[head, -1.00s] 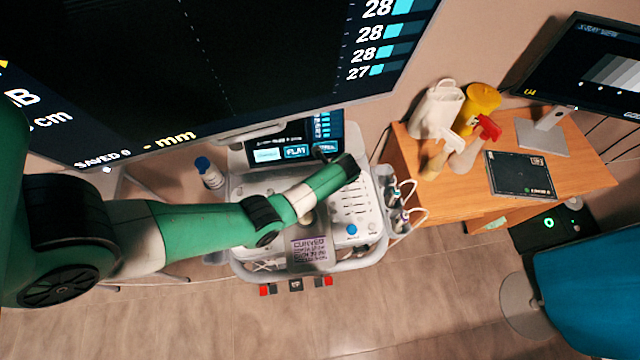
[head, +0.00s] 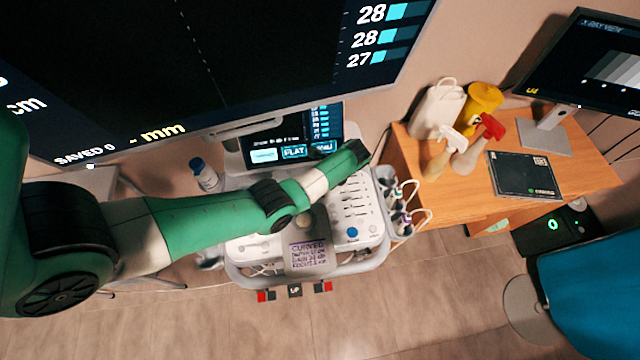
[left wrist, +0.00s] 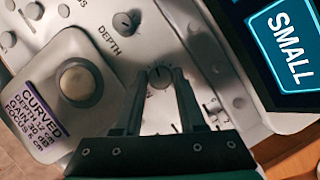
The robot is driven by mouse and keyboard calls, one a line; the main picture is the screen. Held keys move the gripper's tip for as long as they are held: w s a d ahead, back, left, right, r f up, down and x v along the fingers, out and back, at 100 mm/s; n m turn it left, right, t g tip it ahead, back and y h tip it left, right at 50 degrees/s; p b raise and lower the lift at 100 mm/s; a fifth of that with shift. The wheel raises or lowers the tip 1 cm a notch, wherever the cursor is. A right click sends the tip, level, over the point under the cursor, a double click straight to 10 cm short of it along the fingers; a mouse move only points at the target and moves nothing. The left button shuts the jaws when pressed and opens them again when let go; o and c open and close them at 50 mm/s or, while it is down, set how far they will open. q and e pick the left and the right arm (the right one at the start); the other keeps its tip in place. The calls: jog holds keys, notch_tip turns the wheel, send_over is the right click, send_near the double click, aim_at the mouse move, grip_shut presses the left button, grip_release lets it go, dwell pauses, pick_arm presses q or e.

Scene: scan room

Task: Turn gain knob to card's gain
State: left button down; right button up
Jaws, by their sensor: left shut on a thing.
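In the left wrist view, my left gripper (left wrist: 161,74) is shut on a small round grey knob (left wrist: 160,78) on the console's panel, one finger on each side. The knob's own label is hidden, so I cannot read its name or setting. A knob labelled DEPTH (left wrist: 127,22) is just to its upper left. The card (left wrist: 34,126) lies by the trackball; its lines read CURVED, DEPTH, GAIN apparently 30 dB, and FOCUS. The card also shows at the console's front in the head view (head: 308,256). My right gripper is not in view.
The trackball (left wrist: 80,82) sits between card and held knob. The console's touchscreen (head: 292,138) stands behind the panel, close to my arm's end. A large monitor (head: 230,60) overhangs the back. A wooden desk (head: 450,195) with spray bottles is at the right.

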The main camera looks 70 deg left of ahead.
pick_arm(q)
jog(key=c, duration=0.5)
grip_release()
jog(key=p+v, duration=0.2)
jog(key=v, duration=0.9)
jog(key=shift+r+p, duration=0.25)
jog(key=shift+p, duration=0.1)
jog(key=shift+d, duration=0.1)
